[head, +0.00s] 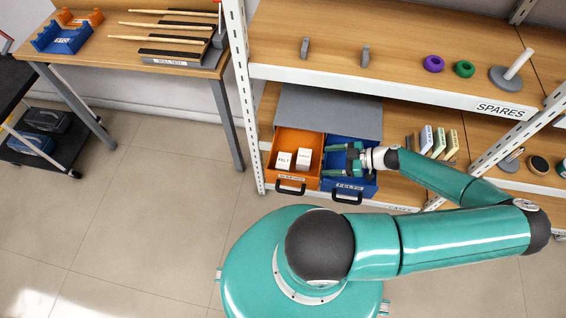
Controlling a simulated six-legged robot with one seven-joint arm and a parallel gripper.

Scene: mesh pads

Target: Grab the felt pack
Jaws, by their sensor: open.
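A white pack (284,160) with dark lettering that looks like "FELT" lies in the open orange drawer (291,181). A second white pack (304,159) lies just right of it; its lettering is too small to read. My gripper (327,160) is open, its two fingers pointing left. It is over the open blue drawer (351,187), whose label seems to read "FELTS", and its fingertips are close to the wall between the two drawers, right of the packs. I see nothing between the fingers. The gripper and arm hide part of the blue drawer's inside.
A grey cabinet top (328,110) lies behind the drawers. The upper shelf (400,45) overhangs this lower level. A white shelf post (238,95) stands left of the orange drawer. Several small boxes (427,139) stand right of the blue drawer.

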